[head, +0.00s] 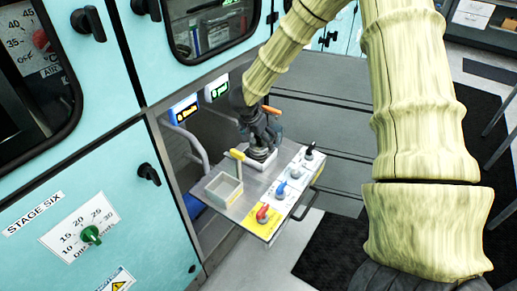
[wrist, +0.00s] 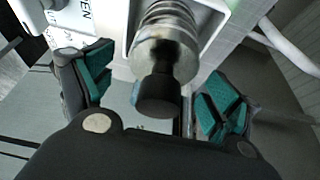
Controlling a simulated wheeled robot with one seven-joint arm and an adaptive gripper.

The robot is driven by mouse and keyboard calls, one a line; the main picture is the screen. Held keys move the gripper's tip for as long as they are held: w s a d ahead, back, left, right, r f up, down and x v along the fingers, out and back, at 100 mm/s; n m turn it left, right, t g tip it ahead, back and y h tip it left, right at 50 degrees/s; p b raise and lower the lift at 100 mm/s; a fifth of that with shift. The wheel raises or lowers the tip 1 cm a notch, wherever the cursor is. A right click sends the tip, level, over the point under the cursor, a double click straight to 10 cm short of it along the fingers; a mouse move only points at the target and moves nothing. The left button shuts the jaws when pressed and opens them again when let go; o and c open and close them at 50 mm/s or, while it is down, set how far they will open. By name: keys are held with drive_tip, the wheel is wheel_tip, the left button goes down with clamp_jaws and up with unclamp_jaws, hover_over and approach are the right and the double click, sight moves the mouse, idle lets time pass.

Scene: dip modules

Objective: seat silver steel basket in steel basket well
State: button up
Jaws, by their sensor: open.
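The silver steel basket (wrist: 160,50) is a round metal body with a black knob handle (wrist: 158,97), seen close up in the wrist view. It stands at a white square-rimmed well (wrist: 212,22); the rim shows on both sides of it, but I cannot tell how deep it sits. In the head view the basket (head: 260,153) is mostly hidden beneath my gripper, over the white well (head: 262,165). My gripper (head: 262,133) is above it. In the wrist view my gripper (wrist: 157,92) is open, its teal-padded fingers on either side of the handle with gaps.
A pale square container with a yellow handle (head: 224,187) stands left on the metal shelf (head: 232,213). Several coloured knobs (head: 281,190) line the shelf's right edge. Teal cabinet panels (head: 100,190) rise to the left.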

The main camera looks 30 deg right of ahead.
drive_tip(key=shift+x, duration=1.1)
drive_tip(key=shift+r, duration=0.1)
drive_tip(key=shift+c, duration=0.5)
drive_tip(key=c, duration=1.3)
